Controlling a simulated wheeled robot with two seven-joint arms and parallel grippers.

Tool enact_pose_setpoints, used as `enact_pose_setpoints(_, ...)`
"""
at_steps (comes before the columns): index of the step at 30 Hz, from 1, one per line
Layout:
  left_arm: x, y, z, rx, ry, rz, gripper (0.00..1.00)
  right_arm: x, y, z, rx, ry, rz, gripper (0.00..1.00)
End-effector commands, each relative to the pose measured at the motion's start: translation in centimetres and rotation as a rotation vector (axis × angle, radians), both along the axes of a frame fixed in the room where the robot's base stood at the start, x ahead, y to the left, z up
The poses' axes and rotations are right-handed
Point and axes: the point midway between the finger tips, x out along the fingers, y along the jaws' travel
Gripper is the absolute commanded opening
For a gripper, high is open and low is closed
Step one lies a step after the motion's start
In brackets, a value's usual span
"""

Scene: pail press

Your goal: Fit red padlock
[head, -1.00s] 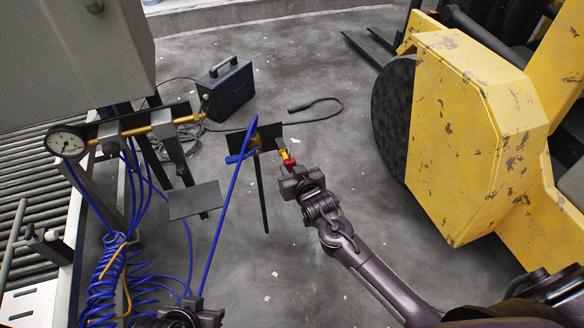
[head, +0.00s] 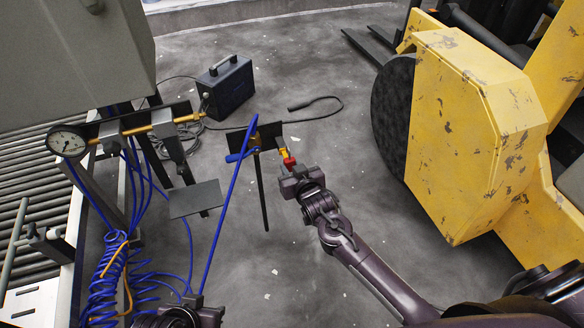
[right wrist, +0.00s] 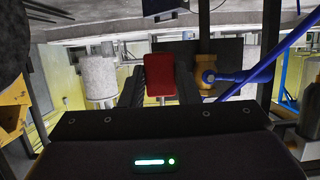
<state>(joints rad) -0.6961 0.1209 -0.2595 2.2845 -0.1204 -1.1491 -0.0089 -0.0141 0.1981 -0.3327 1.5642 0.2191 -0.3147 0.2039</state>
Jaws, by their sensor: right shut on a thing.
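The red padlock (head: 289,161) is held at the tip of my right gripper (head: 291,168). In the right wrist view its red body (right wrist: 160,76) sits between the two dark fingers, which are shut on it. A small yellow piece (head: 283,152) shows just beyond the padlock; I cannot tell whether they touch. To the left is a brass valve (head: 255,140) with a blue lever (head: 236,157), in front of a dark plate (head: 271,131). In the right wrist view the valve (right wrist: 205,72) is right of the padlock. My left arm shows only partly at the bottom edge; its fingertips are unclear.
A long blue rod (head: 228,200) slants up past the valve. A gauge (head: 67,142), an orange pipe and coiled blue hose (head: 103,275) are at left. A dark box (head: 227,87) stands behind. A yellow vehicle (head: 465,140) fills the right. Floor between is open.

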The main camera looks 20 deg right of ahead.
Motion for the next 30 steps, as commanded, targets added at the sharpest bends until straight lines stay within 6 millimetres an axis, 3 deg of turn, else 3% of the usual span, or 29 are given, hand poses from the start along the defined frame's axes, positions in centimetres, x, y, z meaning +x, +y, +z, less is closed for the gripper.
enact_pose_setpoints(30, 0.0, 0.0, -1.9, 0.000, 0.000, 0.000, 0.36, 0.0, 0.0, -3.0, 0.000, -0.001, 0.000, 0.03)
